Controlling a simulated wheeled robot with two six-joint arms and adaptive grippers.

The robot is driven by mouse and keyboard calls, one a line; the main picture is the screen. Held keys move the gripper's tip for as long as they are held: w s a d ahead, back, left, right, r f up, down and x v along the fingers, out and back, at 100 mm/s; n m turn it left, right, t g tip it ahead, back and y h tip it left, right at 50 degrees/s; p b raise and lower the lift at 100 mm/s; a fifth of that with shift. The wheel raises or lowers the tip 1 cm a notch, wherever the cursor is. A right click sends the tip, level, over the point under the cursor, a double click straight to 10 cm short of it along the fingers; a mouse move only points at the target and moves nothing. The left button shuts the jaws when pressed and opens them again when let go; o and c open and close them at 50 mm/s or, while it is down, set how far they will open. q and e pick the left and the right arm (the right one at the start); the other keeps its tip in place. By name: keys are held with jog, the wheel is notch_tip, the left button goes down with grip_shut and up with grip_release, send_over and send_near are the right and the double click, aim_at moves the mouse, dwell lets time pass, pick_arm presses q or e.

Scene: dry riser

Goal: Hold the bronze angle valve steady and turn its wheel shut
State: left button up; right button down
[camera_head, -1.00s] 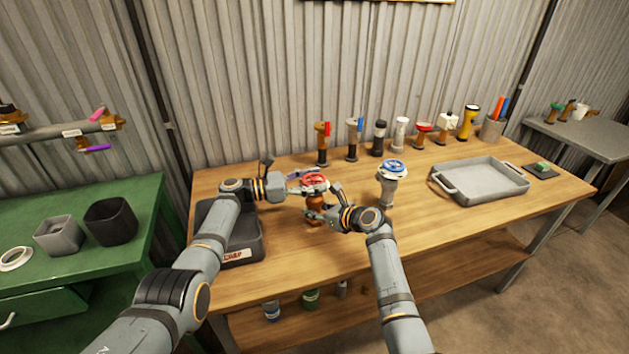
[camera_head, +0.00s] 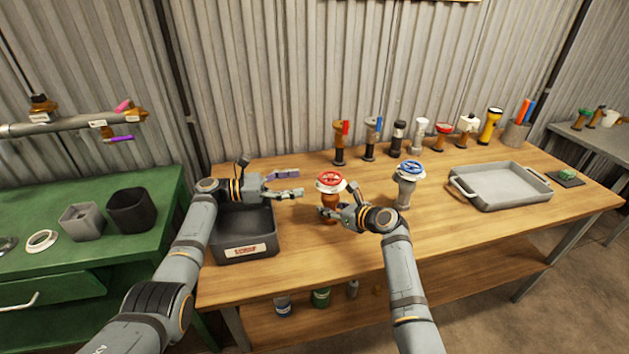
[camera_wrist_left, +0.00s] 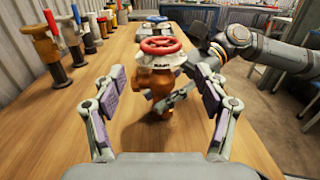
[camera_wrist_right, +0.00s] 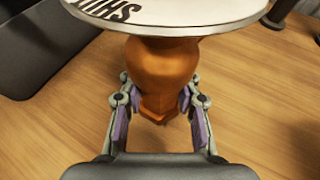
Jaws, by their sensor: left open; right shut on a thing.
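The bronze angle valve (camera_head: 329,203) stands upright on the wooden bench, with a red wheel (camera_head: 331,181) above a white disc. The disc carries black lettering, partly readable as "SHU" in the right wrist view. My right gripper (camera_head: 328,212) is shut on the valve's bronze body (camera_wrist_right: 160,75), low down, with a finger on each side. My left gripper (camera_head: 300,183) is open and empty, left of the wheel and apart from it. In the left wrist view the red wheel (camera_wrist_left: 160,46) sits ahead between the spread fingers.
A grey valve with a blue wheel (camera_head: 411,168) stands just right of my right gripper. A black bin (camera_head: 243,248) is under my left wrist. A grey tray (camera_head: 500,205) lies to the right. Several fittings and a yellow torch (camera_head: 490,126) line the back edge.

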pick_arm(q)
jog(key=shift+v, duration=0.85)
jog(key=shift+o, duration=1.3)
jog(key=shift+f, duration=0.1)
jog(key=shift+d+f+t, duration=0.2)
jog(key=shift+f+t, duration=0.1)
jog(key=n+t+y, duration=0.3)
jog(key=n+t, duration=0.2)
jog(key=t, duration=0.1)
send_near(332, 175)
jog(key=x, duration=0.6)
jog(key=f+x, duration=0.1)
jog(key=x, duration=0.3)
